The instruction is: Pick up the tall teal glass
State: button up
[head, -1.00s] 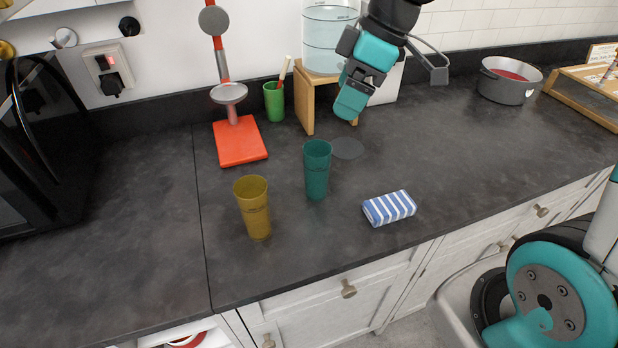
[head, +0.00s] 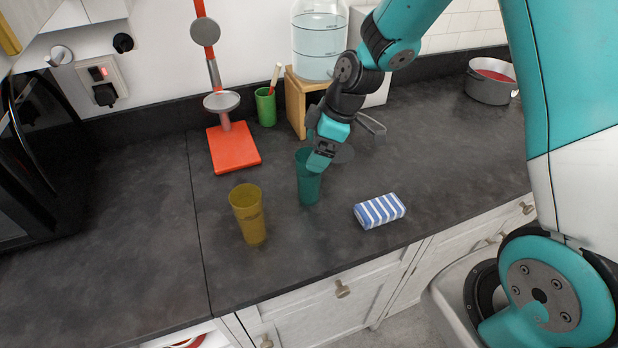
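The tall teal glass (head: 309,190) stands upright on the dark counter, right of the shorter-looking amber glass (head: 248,215). My gripper (head: 320,162) is over the teal glass from above and the right, and its teal finger covers part of the glass's rim and upper right side. I cannot tell whether it touches the glass, or whether the fingers are open or shut, because only one finger shows clearly.
A folded blue-and-white striped cloth (head: 380,210) lies right of the teal glass. Behind stand a red-based stand (head: 233,150), a green cup (head: 265,107) and a wooden stand (head: 296,105) bearing a glass vessel (head: 318,45). A grey pot (head: 490,88) is far right.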

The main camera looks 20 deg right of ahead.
aim_at(309, 179)
jog(key=shift+p+x, duration=0.8)
jog(key=shift+x, duration=1.4)
jog(key=shift+s, duration=0.15)
jog(key=c, duration=1.4)
